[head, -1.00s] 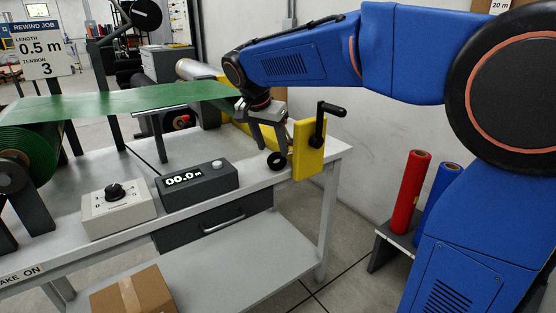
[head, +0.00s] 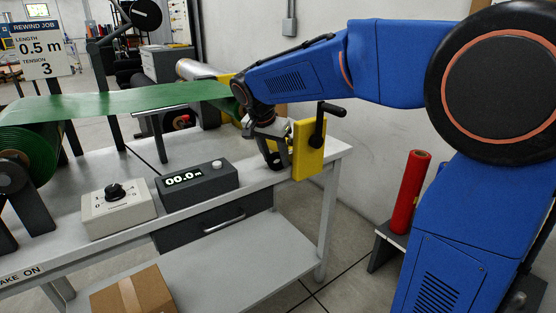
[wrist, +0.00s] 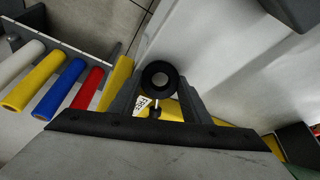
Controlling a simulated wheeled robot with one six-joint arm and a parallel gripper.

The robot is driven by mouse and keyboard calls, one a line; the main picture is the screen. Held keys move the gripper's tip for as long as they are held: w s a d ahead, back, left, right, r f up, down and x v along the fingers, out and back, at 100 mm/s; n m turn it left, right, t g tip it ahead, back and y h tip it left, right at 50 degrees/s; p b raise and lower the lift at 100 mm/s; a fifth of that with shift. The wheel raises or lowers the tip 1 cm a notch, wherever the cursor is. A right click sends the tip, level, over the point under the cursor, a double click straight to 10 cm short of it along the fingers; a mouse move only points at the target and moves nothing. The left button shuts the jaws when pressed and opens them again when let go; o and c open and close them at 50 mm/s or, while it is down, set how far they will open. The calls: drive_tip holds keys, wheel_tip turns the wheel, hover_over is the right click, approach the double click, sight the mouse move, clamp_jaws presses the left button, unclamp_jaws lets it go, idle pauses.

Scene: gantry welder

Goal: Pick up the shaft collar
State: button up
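My gripper (head: 272,158) is at the collar, beside the yellow plate (head: 309,150) with a black crank handle. In the wrist view my two fingers (wrist: 160,85) flank the ring on both sides with little or no visible gap. Whether they press on it cannot be told. In the head view my gripper mostly hides the collar.
The grey bench holds a white knob box (head: 118,208), a dark length counter (head: 196,182) reading 00.0 m, and a green web roll (head: 30,150). A cardboard box (head: 132,293) is on the lower shelf. A red roll (head: 411,190) stands right of the bench. A wall is behind.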

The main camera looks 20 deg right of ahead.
drive_tip(key=shift+c, duration=0.5)
drive_tip(key=shift+s+a+r, duration=0.1)
drive_tip(key=shift+a+r, duration=0.1)
drive_tip(key=s+a+r, duration=0.7)
drive_tip(key=s+a, duration=0.2)
drive_tip(key=a, duration=0.1)
drive_tip(key=shift+r, duration=0.3)
drive_tip(key=w+d+f, duration=0.2)
drive_tip(key=d, duration=0.1)
drive_tip(key=w+d+f, duration=0.2)
drive_tip(key=w, duration=0.1)
drive_tip(key=w+d+f, duration=0.2)
drive_tip(key=d, duration=0.1)
drive_tip(key=shift+w+d, duration=0.3)
drive_tip(key=shift+w+d+f, duration=0.8)
drive_tip(key=shift+d, duration=0.1)
drive_tip(key=shift+f, duration=0.2)
